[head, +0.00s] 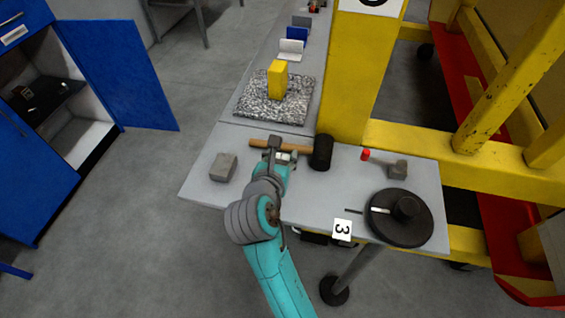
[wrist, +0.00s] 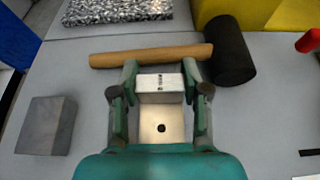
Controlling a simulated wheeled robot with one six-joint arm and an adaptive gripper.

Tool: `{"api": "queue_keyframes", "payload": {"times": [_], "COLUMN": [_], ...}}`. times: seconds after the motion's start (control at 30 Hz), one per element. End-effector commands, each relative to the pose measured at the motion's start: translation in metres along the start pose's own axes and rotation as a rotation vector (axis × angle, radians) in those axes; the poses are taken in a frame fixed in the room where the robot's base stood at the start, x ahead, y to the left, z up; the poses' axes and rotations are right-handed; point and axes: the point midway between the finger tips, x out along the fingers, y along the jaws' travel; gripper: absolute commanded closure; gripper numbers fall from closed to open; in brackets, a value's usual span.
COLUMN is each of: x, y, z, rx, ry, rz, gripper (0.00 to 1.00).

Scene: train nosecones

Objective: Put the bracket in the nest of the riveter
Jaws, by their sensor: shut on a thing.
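My gripper (wrist: 160,78) is shut on a metal bracket (wrist: 161,122), with one finger at each side. The bracket has a pale upright face with small dark marks and a flat plate with a round dark hole. In the head view my gripper (head: 275,150) is over the grey table, beside the mallet handle, and the bracket is mostly hidden there. I cannot tell whether the bracket touches the table. No riveter or nest can be made out for certain; a black round device (head: 385,232) with a knob and a pale bar sits at the table's right end.
A mallet with a wooden handle (wrist: 150,56) and black head (wrist: 231,50) lies just beyond my gripper. A grey block (head: 223,167) stands left. A red cylinder (head: 365,155) and small grey block (head: 397,170) stand right. A yellow column (head: 352,80) rises behind; a speckled slab (head: 250,106) bears a yellow block (head: 277,80).

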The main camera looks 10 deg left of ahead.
Motion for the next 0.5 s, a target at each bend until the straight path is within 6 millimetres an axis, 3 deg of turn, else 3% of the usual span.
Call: {"api": "queue_keyframes", "payload": {"times": [0.2,0.5], "x": [0.011,0.012], "y": [-0.001,0.000], "z": [-0.027,-0.029], "rx": [-0.004,-0.001], "ry": [0.001,0.001], "rz": [-0.001,-0.001], "gripper": [0.94,0.94]}}
